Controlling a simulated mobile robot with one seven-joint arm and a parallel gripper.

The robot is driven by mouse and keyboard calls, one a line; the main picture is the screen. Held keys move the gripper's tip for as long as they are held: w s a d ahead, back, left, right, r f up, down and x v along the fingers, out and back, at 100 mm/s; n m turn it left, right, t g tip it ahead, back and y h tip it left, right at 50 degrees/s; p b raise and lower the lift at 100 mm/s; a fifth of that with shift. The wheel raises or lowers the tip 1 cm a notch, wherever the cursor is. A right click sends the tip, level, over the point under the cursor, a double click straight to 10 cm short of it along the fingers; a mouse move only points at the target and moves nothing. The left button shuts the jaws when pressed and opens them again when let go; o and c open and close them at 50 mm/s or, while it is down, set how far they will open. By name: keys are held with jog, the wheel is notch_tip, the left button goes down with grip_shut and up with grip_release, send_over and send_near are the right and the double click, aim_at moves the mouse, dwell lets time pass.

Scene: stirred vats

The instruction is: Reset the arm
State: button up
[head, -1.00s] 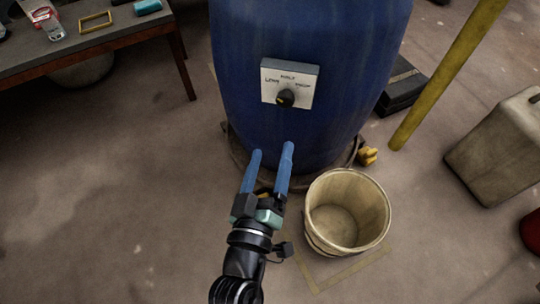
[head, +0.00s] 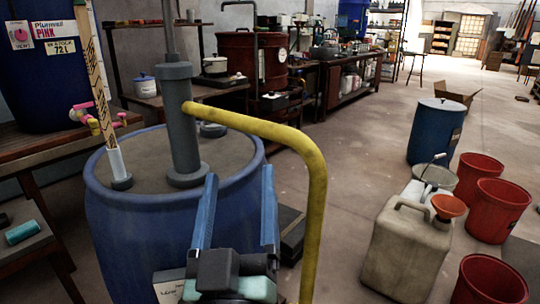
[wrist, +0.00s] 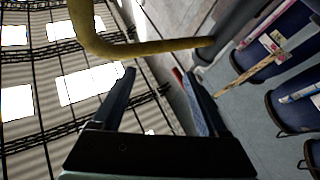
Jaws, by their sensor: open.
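My gripper (head: 238,215) is raised in front of the blue vat (head: 120,235) in the head view. Its two long blue fingers point upward, apart, with nothing between them. In the wrist view my gripper (wrist: 155,80) is also open and empty, against the ceiling and windows. A grey post (head: 178,120) stands on the vat's lid, and a yellow curved bar (head: 265,128) runs from it to the right and down, close to my gripper. The bar (wrist: 140,48) crosses beyond the fingertips in the wrist view. Part of a pale panel (head: 168,288) shows low on the vat; my gripper hides some of it.
A beige canister (head: 405,245) with an orange funnel (head: 448,207) and red buckets (head: 497,210) stand at right. A smaller blue drum (head: 433,130) is behind them. Another blue barrel (head: 40,75) stands at left. The central floor (head: 350,165) is clear.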

jog(key=s+d+r+m+t+p, duration=0.2)
jog(key=s+r, duration=0.2)
jog(key=r, duration=0.9)
jog(key=s+d+r+m+t+p, duration=0.15)
jog(key=s+r, duration=0.25)
jog(key=r, duration=1)
notch_tip(320, 180, up, 35)
jog(key=p, duration=3.6)
jog(key=shift+r+t+p, duration=0.15)
jog(key=shift+t+p, duration=0.2)
jog(key=shift+p, duration=0.05)
